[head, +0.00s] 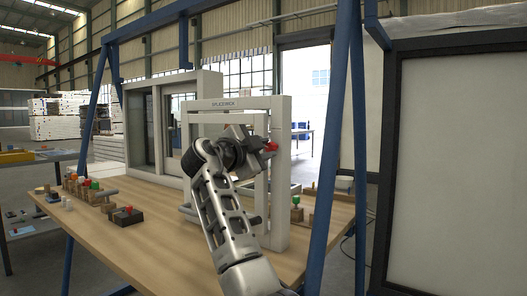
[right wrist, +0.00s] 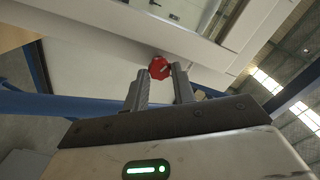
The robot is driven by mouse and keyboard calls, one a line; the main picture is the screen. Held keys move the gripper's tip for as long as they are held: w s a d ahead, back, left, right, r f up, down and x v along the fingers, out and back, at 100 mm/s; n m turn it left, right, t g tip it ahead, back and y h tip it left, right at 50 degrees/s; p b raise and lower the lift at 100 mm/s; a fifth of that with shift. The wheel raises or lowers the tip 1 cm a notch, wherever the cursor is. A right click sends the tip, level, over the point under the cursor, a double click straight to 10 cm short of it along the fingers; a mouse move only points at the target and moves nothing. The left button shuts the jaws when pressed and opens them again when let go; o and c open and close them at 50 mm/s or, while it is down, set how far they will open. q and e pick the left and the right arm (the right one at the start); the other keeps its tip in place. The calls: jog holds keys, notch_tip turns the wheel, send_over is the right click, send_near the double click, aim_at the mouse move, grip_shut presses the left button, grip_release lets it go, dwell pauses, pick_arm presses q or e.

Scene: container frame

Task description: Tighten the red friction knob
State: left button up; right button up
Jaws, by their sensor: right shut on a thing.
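The red friction knob (right wrist: 159,67) is on the pale frame (right wrist: 195,45) and sits between the fingertips of my right gripper (right wrist: 160,78) in the right wrist view. The fingers are shut on the knob's two sides. In the head view the red knob (head: 271,147) shows just right of my right gripper (head: 258,146), at the white upright frame (head: 278,190). My own wrist hides part of the frame and most of the fingers there. My left gripper is not in view.
A wooden table (head: 150,236) carries the frame. At its left stand several coloured knobs on wooden blocks (head: 88,187) and a black box with a red button (head: 127,215). A blue post (head: 337,130) rises close on the right, beside a large pale panel (head: 462,170). The table's front left is clear.

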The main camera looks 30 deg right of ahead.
jog(key=shift+f, duration=0.1)
jog(key=o, duration=1)
jog(key=shift+a, duration=0.1)
jog(key=v, duration=1.5)
jog(key=shift+s+a, duration=0.2)
jog(key=shift+a, duration=0.15)
